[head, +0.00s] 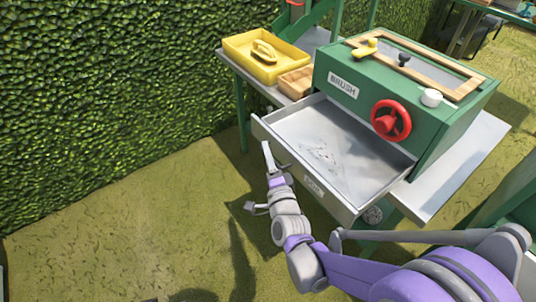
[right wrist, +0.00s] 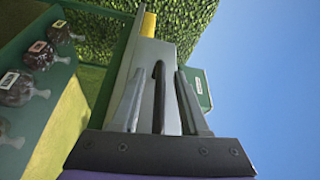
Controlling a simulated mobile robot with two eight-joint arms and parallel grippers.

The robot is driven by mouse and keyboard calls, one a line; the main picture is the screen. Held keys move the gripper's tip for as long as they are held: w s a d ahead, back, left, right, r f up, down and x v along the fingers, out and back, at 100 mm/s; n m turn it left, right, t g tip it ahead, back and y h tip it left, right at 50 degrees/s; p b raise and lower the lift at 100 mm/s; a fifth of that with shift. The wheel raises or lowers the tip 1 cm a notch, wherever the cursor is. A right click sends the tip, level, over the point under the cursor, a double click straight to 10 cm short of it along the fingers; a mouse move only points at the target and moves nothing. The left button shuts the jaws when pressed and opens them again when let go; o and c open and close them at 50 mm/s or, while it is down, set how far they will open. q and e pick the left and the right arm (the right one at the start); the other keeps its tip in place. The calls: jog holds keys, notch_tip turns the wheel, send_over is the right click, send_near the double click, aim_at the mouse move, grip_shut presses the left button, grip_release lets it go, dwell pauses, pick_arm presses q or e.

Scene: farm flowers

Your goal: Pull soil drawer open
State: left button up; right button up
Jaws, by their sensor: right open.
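The grey metal drawer (head: 345,150) stands pulled out of the green box (head: 400,100) in the head view. Its inside is open to view, with dark specks on its floor. A small label (head: 314,187), too small to read, is on its front. My right gripper (head: 262,184) is open at the left part of the drawer front. In the right wrist view, a dark upright bar, seemingly the drawer handle (right wrist: 158,95), shows between the spread fingers of my right gripper (right wrist: 160,102). I cannot tell whether they touch it. My left gripper is not in view.
The box bears a BRUSH label (head: 343,86) and a red handwheel (head: 390,120). A yellow tray (head: 237,47) and a wooden box (head: 293,84) stand on the table. A hedge (head: 100,90) lines the left. Grass before the drawer is clear. Several labelled dark items (right wrist: 38,55) show at left in the wrist view.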

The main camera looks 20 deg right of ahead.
jog(key=s, duration=1)
jog(key=shift+s+a+f+p, duration=0.25)
jog(key=shift+s+f+p, duration=0.1)
jog(key=shift+s+f, duration=0.05)
